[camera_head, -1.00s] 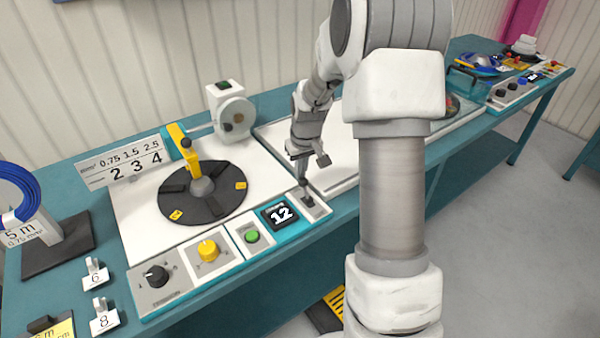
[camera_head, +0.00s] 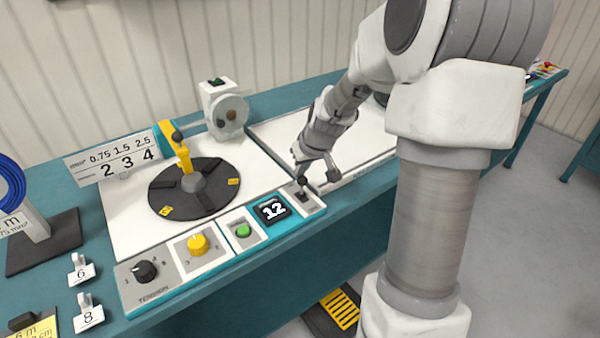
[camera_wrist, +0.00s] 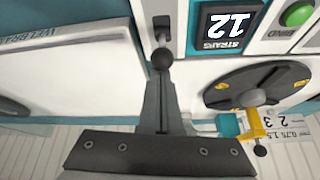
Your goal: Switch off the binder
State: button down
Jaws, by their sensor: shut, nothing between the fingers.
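The binder is the white bench unit with a black round turntable (camera_head: 194,188) and a yellow arm (camera_head: 182,155). Its front panel carries a small lever switch (camera_head: 305,197) at the right end, beside the display (camera_head: 271,209) reading 12. My gripper (camera_head: 301,179) is shut and empty, pointing down right at this switch. In the wrist view, the shut fingers (camera_wrist: 161,90) reach up to the lever's black ball knob (camera_wrist: 163,58), which overlaps their tips. I cannot tell whether they touch it. The display also shows in the wrist view (camera_wrist: 226,26).
The panel also has a green button (camera_head: 243,231), a yellow knob (camera_head: 198,243) and a black tension knob (camera_head: 145,271). A number sign (camera_head: 113,161) stands behind. Holders marked 6 (camera_head: 82,271) and 8 (camera_head: 90,314) sit front left. A blue cable coil (camera_head: 10,185) is at left.

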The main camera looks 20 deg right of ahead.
jog(key=shift+s, duration=0.2)
jog(key=shift+w, duration=0.15)
jog(key=shift+r, duration=0.1)
jog(key=shift+r+p, duration=0.6)
jog(key=shift+r, duration=0.15)
